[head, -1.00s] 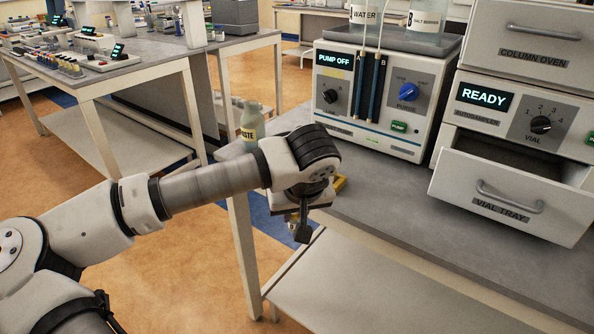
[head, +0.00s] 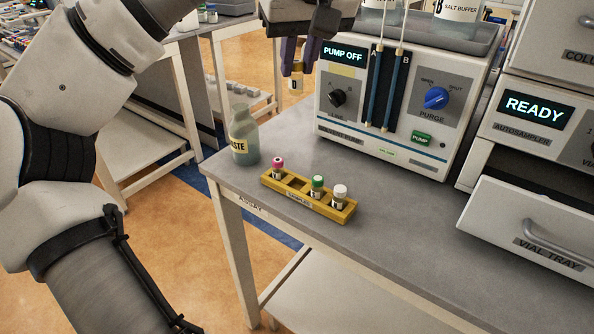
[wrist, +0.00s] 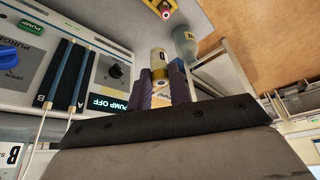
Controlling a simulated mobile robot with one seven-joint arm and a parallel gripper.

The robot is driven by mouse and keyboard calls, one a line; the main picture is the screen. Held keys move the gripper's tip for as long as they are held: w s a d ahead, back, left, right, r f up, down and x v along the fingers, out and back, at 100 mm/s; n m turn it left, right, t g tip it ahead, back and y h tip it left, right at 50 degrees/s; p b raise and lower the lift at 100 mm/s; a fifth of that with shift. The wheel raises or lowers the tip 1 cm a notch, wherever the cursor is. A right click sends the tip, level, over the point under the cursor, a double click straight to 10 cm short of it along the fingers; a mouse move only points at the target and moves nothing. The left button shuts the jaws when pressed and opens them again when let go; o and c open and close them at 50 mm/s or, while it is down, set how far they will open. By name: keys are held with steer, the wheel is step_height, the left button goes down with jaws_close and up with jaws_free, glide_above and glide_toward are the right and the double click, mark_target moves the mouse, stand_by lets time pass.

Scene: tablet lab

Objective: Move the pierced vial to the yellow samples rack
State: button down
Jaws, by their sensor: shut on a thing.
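My gripper (head: 293,68) is raised above the bench, left of the pump unit, shut on a small vial (head: 296,84). The yellow samples rack (head: 328,208) stands on the bench, below and apart from the held vial. It holds a pink-capped vial (head: 277,167), a green-capped vial (head: 317,186) and a white-capped vial (head: 340,195). An empty place shows between the pink and green caps.
A waste bottle (head: 243,138) stands at the bench's left edge, behind the rack. The pump unit (head: 400,110) is behind the rack to the right. The vial tray drawer (head: 535,235) is open at right. Bare bench lies in front of the drawer.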

steer(key=shift+w, duration=0.3)
steer(key=shift+f, duration=0.4)
step_height(320, 180, down, 19)
steer(key=shift+s+f, duration=0.1)
steer(key=shift+s, duration=0.05)
steer(key=c, duration=1.7)
jaws_free()
steer(key=o, duration=0.4)
steer(key=v, duration=1.2)
steer(key=shift+b, duration=0.3)
